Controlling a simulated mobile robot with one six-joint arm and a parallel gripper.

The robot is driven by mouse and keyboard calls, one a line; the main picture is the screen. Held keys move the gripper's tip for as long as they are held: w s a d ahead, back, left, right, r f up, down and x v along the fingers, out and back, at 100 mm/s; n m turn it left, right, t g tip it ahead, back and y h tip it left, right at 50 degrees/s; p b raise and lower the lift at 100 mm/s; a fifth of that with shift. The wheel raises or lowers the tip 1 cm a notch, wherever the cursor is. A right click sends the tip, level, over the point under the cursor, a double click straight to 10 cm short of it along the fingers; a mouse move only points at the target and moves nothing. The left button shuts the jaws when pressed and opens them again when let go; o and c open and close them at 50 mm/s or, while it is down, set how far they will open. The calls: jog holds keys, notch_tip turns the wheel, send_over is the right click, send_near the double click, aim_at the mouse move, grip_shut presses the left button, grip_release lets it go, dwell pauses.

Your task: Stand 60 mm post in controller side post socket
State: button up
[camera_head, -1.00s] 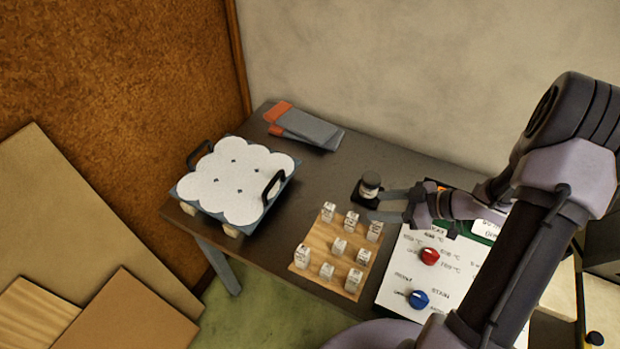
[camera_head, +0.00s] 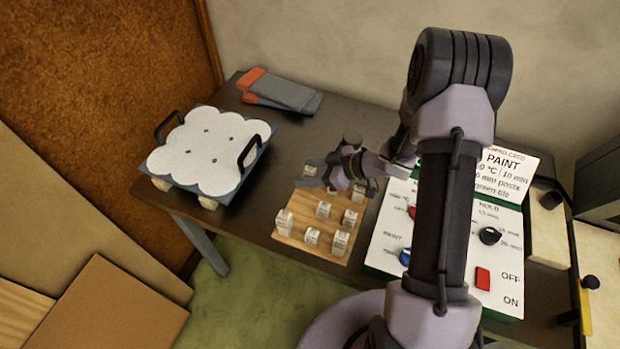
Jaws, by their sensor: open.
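Several pale labelled posts stand on a wooden board (camera_head: 322,250); one stands at the front left (camera_head: 284,222) and another at the front right (camera_head: 339,243). Their labels are too small to read, so I cannot tell which is the 60 mm one. My gripper (camera_head: 310,176) is open above the back part of the board, with its fingers pointing left. It partly hides the back row of posts. The controller (camera_head: 385,238) is the white panel to the right, partly hidden by my arm. I cannot make out the side post socket.
A tray with a white scalloped top (camera_head: 205,150) and black handles stands at the table's left. A paint card (camera_head: 510,175) stands behind the controller. The dark table is clear between tray and board.

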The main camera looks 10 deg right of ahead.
grip_shut()
